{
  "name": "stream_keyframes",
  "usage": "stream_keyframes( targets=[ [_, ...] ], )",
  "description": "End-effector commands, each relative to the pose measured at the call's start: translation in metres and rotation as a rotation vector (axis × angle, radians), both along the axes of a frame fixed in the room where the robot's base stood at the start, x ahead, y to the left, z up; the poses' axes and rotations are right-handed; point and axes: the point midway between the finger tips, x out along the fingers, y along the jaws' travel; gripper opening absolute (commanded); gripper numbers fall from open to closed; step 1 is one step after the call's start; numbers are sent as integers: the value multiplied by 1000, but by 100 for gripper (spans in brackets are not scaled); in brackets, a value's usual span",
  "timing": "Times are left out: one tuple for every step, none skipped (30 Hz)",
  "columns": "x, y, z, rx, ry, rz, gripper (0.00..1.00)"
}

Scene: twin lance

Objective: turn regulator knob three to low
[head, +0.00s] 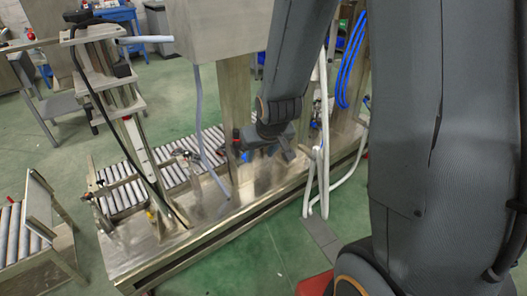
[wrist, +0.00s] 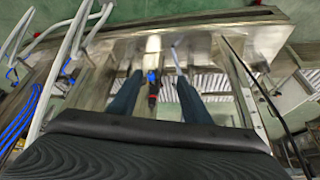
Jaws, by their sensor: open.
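My gripper (wrist: 155,78) is open, its two dark fingers spread apart in the wrist view. A small blue and red fitting (wrist: 152,77) shows between the fingers, on or in front of a metal post; the fingers do not visibly touch it. I cannot tell which of these small parts is regulator knob three, and no dial or low mark is readable.
A steel machine base (head: 215,215) runs below the column. A roller conveyor (head: 150,175) lies behind it. White pipes (head: 322,165) and blue hoses (head: 350,60) stand to the right of my gripper. Green floor is open at the front and back left.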

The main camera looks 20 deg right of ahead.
Motion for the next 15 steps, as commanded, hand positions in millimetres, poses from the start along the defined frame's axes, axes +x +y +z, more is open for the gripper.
stream_keyframes(
  targets=[
    [-6,0,5,0,13,-1,44],
    [-9,0,7,0,22,-1,44],
    [-13,0,8,0,32,-1,44],
    [-15,0,9,1,40,-2,44],
    [-17,0,10,1,47,-2,44],
    [-19,0,11,1,52,-2,44],
    [-21,0,11,1,56,-2,44],
    [-22,1,12,1,60,-3,44],
    [-23,1,12,1,64,-3,44],
    [-24,0,12,1,66,-3,44],
    [-24,0,12,1,67,-3,44],
    [-25,1,12,1,68,-3,44],
    [-25,1,12,1,68,-3,44],
    [-25,1,12,1,68,-3,44],
    [-25,1,12,1,68,-3,44]
  ],
)
